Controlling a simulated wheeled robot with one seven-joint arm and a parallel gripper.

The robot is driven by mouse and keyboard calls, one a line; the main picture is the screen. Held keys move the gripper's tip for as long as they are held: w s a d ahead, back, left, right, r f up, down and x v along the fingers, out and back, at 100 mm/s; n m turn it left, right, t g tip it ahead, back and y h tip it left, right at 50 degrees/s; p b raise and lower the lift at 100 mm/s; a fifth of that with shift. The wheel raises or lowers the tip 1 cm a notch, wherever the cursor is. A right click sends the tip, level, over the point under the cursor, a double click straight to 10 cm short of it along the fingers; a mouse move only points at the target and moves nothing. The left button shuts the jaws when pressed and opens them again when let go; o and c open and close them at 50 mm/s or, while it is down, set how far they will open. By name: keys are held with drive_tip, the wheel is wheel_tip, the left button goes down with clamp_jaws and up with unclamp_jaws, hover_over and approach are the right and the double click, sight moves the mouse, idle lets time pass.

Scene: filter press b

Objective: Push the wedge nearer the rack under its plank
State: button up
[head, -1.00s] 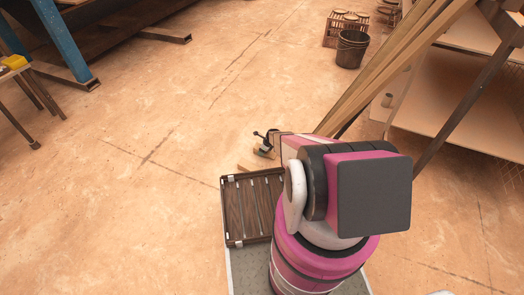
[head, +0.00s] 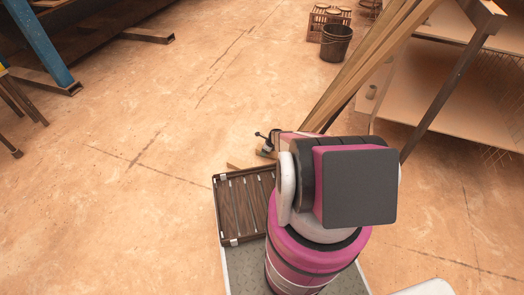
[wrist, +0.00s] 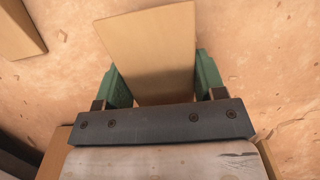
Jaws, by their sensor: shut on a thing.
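In the wrist view, a flat tan wooden piece, which looks like the wedge (wrist: 155,28), lies between the green fingers of my gripper (wrist: 157,76). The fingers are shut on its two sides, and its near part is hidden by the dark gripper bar. In the head view, long planks (head: 362,68) lean down from the rack (head: 436,100) at the right. Their lower ends are hidden behind my arm. Another light wooden piece (wrist: 18,30) lies at the upper left of the wrist view, apart from my gripper. Contact between wedge and plank cannot be seen.
A dark slatted tray (head: 240,208) is close beside my arm. A bucket (head: 336,42) and a crate (head: 322,16) stand at the back, left of the rack. Blue metal legs (head: 36,40) stand at upper left. The floor (head: 150,120) at centre left is clear.

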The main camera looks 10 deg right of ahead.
drive_tip(key=shift+s+d+f, duration=0.15)
drive_tip(key=shift+s+d, duration=0.4)
drive_tip(key=shift+d, duration=0.1)
drive_tip(key=o, duration=1.1)
drive_tip(key=shift+f, duration=0.1)
drive_tip(key=w+a, duration=0.2)
drive_tip(key=a, duration=0.1)
drive_tip(key=w+a, duration=0.2)
drive_tip(key=a, duration=0.1)
drive_tip(key=w+a, duration=0.2)
drive_tip(key=a, duration=0.2)
drive_tip(key=shift+w+a+r, duration=0.1)
drive_tip(key=shift+w+r, duration=0.25)
drive_tip(key=shift+r, duration=0.05)
drive_tip(key=shift+s+r+n+g+h, duration=0.25)
drive_tip(key=shift+s+r+n, duration=1.9)
drive_tip(key=shift+r, duration=3.4)
drive_tip(key=shift+s+r+n+g+h, duration=0.2)
drive_tip(key=shift+s+r+n, duration=2)
drive_tip(key=shift+r, duration=3.4)
drive_tip(key=shift+s+r+n+g+h, duration=0.2)
drive_tip(key=shift+s+r+n, duration=1.95)
drive_tip(key=shift+r, duration=3.4)
drive_tip(key=shift+s+m, duration=0.3)
